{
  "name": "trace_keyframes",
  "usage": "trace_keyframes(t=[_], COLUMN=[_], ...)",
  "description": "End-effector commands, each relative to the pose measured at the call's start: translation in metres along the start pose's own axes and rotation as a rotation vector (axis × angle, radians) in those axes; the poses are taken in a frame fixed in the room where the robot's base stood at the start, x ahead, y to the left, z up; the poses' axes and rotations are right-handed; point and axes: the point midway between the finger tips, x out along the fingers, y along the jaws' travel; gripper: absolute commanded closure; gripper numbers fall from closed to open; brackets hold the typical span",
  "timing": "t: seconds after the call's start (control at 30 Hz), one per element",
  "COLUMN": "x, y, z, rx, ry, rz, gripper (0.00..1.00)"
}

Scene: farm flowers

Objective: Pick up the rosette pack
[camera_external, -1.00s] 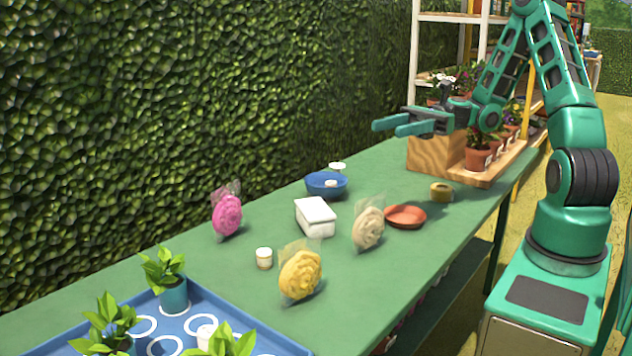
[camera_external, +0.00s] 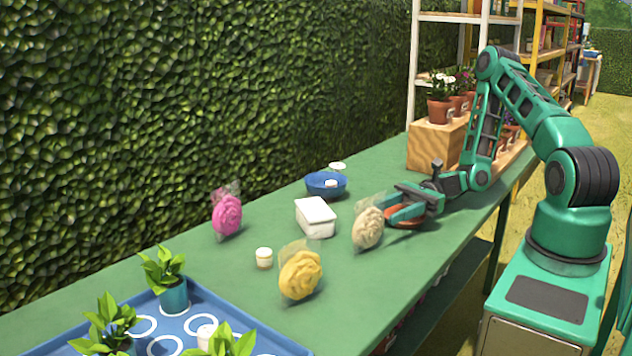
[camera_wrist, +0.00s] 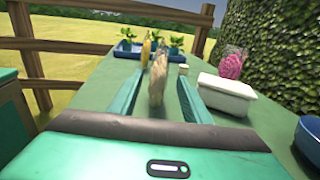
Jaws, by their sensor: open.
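Three rosette packs in clear wrap stand on the green table. The cream rosette pack (camera_external: 367,228) is closest to my gripper (camera_external: 387,208); the yellow one (camera_external: 300,275) stands at the front and the pink one (camera_external: 227,214) at the left by the hedge. My gripper is open and low over the table, its fingers pointing at the cream pack. In the wrist view the cream pack (camera_wrist: 158,77) shows upright between the two fingers (camera_wrist: 157,95), near their tips. I cannot tell whether the fingers touch it. The yellow pack (camera_wrist: 146,50) shows behind it.
A white lidded box (camera_external: 315,217) stands left of the cream pack, with a blue bowl (camera_external: 326,185) behind. A small jar (camera_external: 264,258) and a blue tray (camera_external: 235,322) with potted plants are further left. A terracotta dish is partly hidden by my gripper.

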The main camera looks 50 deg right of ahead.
Motion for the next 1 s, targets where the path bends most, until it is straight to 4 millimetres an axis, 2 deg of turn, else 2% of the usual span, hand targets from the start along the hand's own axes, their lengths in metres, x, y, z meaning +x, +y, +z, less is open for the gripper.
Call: trace_keyframes(t=[0.3, 0.57, 0.83, 1.0], x=[0.043, 0.061, 0.097, 0.105], y=[0.001, 0.001, 0.002, 0.001], z=[0.0, 0.0, -0.002, -0.002], rx=[0.001, 0.001, 0.0, 0.0], ry=[-0.001, -0.001, -0.001, 0.0], rz=[0.003, 0.003, 0.004, 0.001], gripper=[0.56, 0.56, 0.56, 0.56])
